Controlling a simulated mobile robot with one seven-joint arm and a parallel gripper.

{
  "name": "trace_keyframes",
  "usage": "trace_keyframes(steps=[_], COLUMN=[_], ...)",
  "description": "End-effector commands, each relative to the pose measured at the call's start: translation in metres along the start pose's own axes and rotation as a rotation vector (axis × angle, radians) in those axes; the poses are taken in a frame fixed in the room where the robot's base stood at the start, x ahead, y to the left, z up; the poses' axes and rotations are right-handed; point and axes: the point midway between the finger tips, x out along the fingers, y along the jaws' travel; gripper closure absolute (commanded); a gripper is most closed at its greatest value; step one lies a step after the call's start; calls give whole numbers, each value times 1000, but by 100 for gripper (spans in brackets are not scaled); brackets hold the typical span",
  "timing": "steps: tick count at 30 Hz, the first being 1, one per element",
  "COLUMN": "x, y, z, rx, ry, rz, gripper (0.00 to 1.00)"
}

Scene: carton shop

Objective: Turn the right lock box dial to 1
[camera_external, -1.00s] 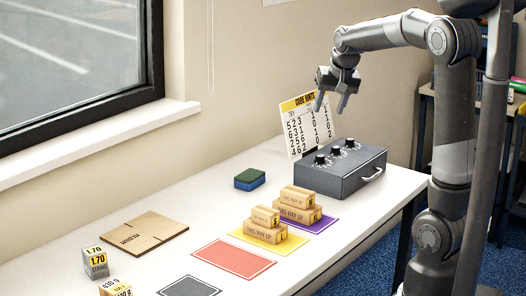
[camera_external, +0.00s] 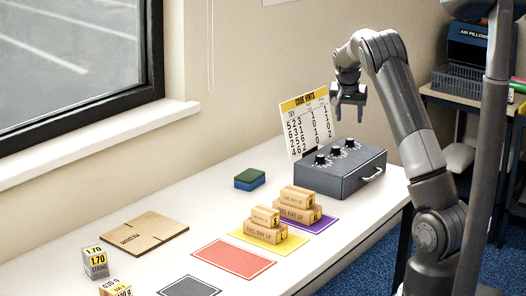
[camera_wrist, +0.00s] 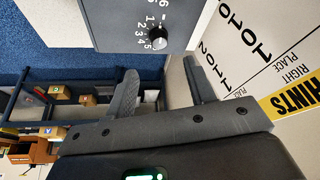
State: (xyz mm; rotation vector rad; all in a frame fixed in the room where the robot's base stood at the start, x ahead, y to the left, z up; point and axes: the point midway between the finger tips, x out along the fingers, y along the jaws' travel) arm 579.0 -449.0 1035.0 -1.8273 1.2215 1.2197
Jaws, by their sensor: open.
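The dark grey lock box (camera_external: 335,178) sits at the far end of the white table, with a row of three black dials on top. The right dial (camera_external: 349,143) is the one nearest the handle end. One dial (camera_wrist: 157,40) with printed numbers around it shows in the wrist view; it looks like the right one, but its setting is too small to read surely. My gripper (camera_external: 348,116) is open and empty, pointing down above the right part of the box, clear of the dials. Its two fingers (camera_wrist: 161,85) are apart in the wrist view.
The code hints board (camera_external: 308,122) stands just behind the box, close to my gripper. Small cartons (camera_external: 298,203) are stacked on coloured mats in front of the box. A green and blue block (camera_external: 249,179) lies to the left.

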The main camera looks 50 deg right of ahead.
Motion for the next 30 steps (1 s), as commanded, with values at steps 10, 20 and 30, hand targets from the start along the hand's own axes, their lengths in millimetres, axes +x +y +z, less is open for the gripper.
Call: trace_keyframes(steps=[10, 20, 30], x=[66, 90, 90], y=[1, 0, 0], z=[1, 0, 1], rx=[-1, -1, -1], ry=[-2, -1, -1], rz=[3, 0, 0], gripper=[50, 50, 60])
